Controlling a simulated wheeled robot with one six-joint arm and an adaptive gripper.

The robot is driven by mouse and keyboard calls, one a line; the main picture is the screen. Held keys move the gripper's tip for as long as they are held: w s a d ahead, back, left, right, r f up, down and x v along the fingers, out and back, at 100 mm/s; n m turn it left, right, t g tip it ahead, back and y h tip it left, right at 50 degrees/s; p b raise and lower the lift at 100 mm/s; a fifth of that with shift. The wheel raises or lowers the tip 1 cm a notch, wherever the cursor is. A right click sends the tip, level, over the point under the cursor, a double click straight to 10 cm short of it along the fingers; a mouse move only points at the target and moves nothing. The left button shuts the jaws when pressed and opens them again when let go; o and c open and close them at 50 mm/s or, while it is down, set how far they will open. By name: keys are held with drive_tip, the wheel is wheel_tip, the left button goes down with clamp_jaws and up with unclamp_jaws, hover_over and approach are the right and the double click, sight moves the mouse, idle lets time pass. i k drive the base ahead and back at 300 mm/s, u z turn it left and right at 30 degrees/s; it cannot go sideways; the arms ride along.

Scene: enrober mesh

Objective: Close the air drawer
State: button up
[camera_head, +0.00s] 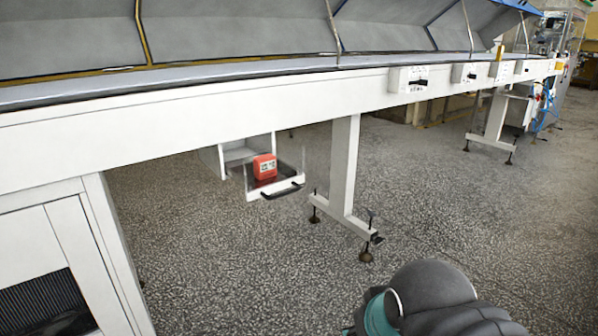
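The air drawer (275,189) hangs below the long white machine beam, left of a support leg. It is pulled out toward me, with a black handle (284,190) on its white front. A red box-like item (265,167) with a pale label sits in it. The drawer's white housing (240,150) shows behind it, partly hidden by the beam. My arm shows at the bottom right, well apart from the drawer. My gripper is not in view.
The white beam (200,110) crosses above the drawer. A white support leg (343,165) with levelling feet stands just right of it. A white cabinet (60,250) stands at the left. The speckled floor (240,270) in front of the drawer is clear.

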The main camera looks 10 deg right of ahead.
sight(241, 171)
drive_tip(key=z, duration=0.1)
drive_tip(key=i, duration=0.55)
drive_tip(key=z, duration=1.05)
drive_tip(key=k, duration=1)
drive_tip(key=u, duration=1.4)
